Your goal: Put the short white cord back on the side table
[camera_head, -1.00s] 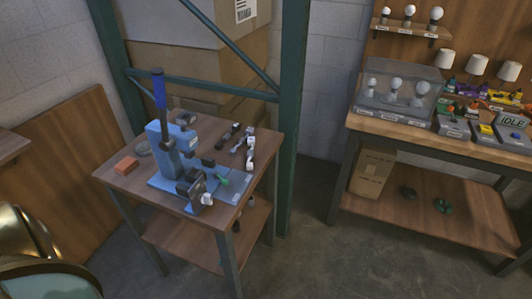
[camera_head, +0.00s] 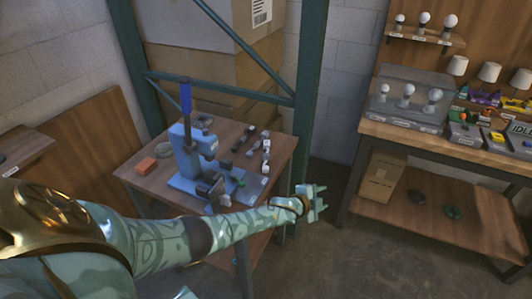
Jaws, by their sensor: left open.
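The small wooden table (camera_head: 140,185) with the blue press stands at the middle left. Small dark and white pieces, apparently cords with plugs, lie along its right side. A piece with white parts (camera_head: 266,155) is nearest the right edge; I cannot tell for sure that it is the short white cord. My left gripper (camera_head: 321,201) is open and empty, to the right of the table's front right corner and apart from those pieces. My left forearm hides the table's front edge and part of the shelf below. My right gripper is not in view.
The blue lever press (camera_head: 186,145) stands on the table, with an orange block (camera_head: 146,165) to its left. A green rack post (camera_head: 308,90) rises behind the table. The workbench (camera_head: 450,148) with lamps and bulbs is at right. Floor between them is clear.

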